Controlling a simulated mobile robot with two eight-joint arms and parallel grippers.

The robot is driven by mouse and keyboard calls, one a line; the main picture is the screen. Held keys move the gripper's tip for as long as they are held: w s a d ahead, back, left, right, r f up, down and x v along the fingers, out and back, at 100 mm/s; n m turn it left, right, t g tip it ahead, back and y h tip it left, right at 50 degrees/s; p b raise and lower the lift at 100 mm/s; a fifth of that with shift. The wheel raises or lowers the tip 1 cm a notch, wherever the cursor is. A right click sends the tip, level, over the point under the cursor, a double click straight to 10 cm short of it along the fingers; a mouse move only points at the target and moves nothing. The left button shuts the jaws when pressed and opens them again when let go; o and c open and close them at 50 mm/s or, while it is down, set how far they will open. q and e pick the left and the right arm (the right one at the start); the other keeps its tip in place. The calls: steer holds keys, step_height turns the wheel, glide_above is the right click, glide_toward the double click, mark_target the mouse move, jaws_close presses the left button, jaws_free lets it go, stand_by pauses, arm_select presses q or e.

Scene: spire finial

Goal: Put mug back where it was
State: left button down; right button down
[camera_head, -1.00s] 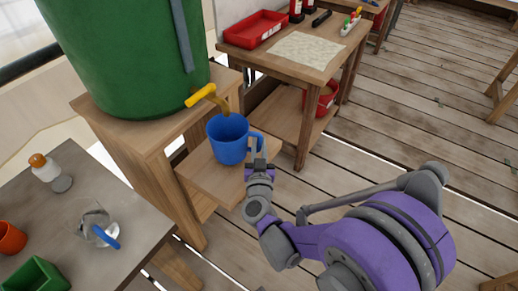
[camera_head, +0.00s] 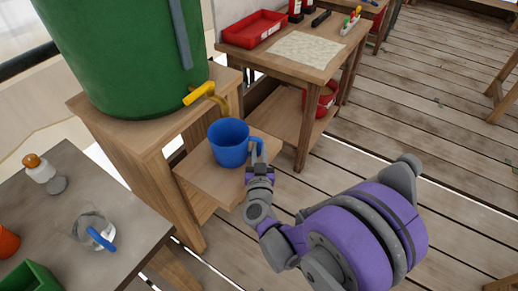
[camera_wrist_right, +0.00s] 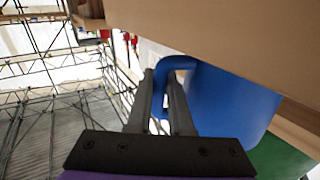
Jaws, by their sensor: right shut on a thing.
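The blue mug (camera_head: 228,145) is upright over the low wooden shelf (camera_head: 205,180), just below and in front of the yellow tap (camera_head: 200,93) of the green barrel (camera_head: 120,60). I cannot tell whether its base touches the shelf. My right gripper (camera_head: 258,160) is shut on the mug's handle, on the mug's right side. In the right wrist view, the fingers (camera_wrist_right: 162,85) close around the blue handle, and the mug body (camera_wrist_right: 228,100) is to their right. The inside of the mug is mostly dark. My left gripper is not in view.
A wooden bench (camera_head: 250,55) with a red tray (camera_head: 252,28) stands behind. Plank floor at right is open.

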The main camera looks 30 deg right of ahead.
steer(key=c, duration=0.8)
jaws_free()
